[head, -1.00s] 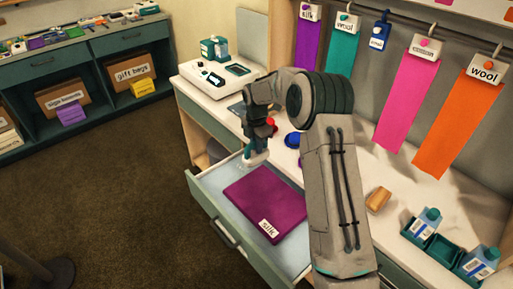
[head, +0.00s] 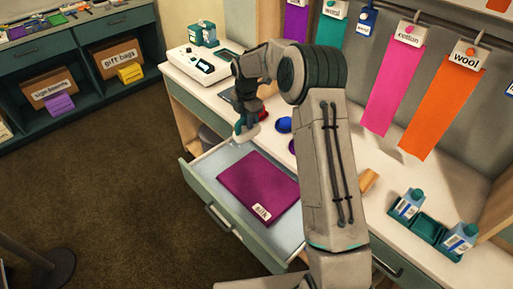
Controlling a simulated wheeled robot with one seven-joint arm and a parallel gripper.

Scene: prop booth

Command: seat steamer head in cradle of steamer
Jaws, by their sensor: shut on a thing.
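My gripper (head: 243,124) is shut on the steamer head (head: 246,136), a small piece with a white lower end. It holds the head at the counter's edge, above the far end of the open drawer; the jaws are small and partly hidden by my wrist. The white machine (head: 203,67) with a dark panel, at the back left of the counter, looks like the steamer, with a teal tank (head: 203,34) behind it. I cannot make out its cradle clearly. The head is apart from this machine.
The open drawer (head: 212,168) holds a folded purple cloth (head: 257,187) labelled silk. A blue round thing (head: 284,125) lies on the counter beside my arm. Teal trays with cartons (head: 409,204) stand at the right. Cloth swatches (head: 395,93) hang from a rail behind.

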